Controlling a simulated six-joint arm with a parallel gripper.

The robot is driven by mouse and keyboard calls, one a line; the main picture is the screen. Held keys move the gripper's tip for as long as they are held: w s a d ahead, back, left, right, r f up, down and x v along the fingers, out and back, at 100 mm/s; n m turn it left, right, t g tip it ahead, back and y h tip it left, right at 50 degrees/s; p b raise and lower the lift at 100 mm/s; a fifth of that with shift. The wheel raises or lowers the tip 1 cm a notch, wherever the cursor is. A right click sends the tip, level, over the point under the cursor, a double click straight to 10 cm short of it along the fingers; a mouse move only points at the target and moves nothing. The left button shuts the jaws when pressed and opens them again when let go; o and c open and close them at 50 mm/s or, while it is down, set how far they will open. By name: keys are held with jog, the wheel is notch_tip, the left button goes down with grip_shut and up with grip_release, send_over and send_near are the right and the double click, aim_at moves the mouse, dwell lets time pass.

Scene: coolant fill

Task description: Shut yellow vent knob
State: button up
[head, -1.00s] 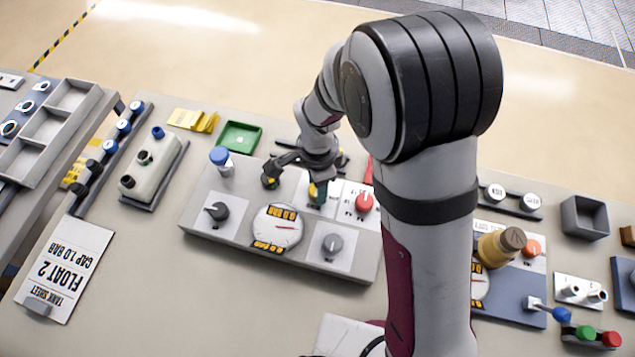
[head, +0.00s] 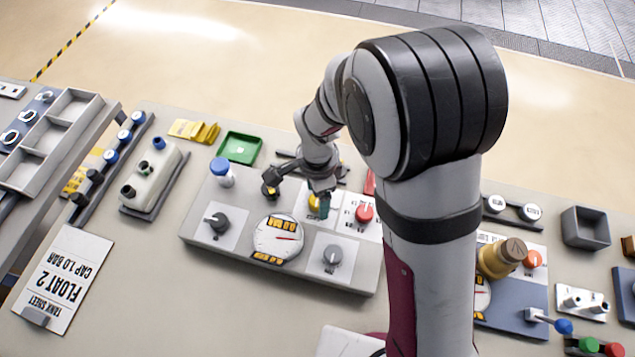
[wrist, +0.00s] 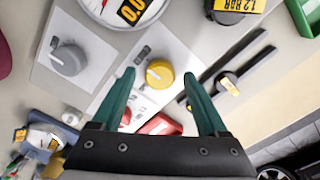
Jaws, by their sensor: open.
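The yellow vent knob (wrist: 160,73) sits on a white plate on the grey panel, and in the head view it shows partly behind my gripper (head: 313,201). In the wrist view my gripper (wrist: 159,88) is open, with one green fingertip on each side of the yellow knob and a gap to it on both sides. The knob carries a pale mark on its left side. Whether the fingertips are level with the knob or above it I cannot tell.
A red knob (head: 363,214) is close to the right of the yellow one. A grey knob (head: 332,256), a dark knob (head: 218,222) and a round gauge (head: 278,238) share the panel. A blue-capped bottle (head: 222,172) and a green tray (head: 240,147) are at its far left.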

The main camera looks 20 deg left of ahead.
notch_tip(320, 180, up, 15)
jog(key=shift+r, duration=0.15)
jog(key=s+d+n+y, duration=0.1)
jog(key=s+d+n, duration=0.4)
jog(key=s+d, duration=1.1)
jog(key=shift+s+r+y, duration=0.35)
jog(key=shift+y, duration=0.05)
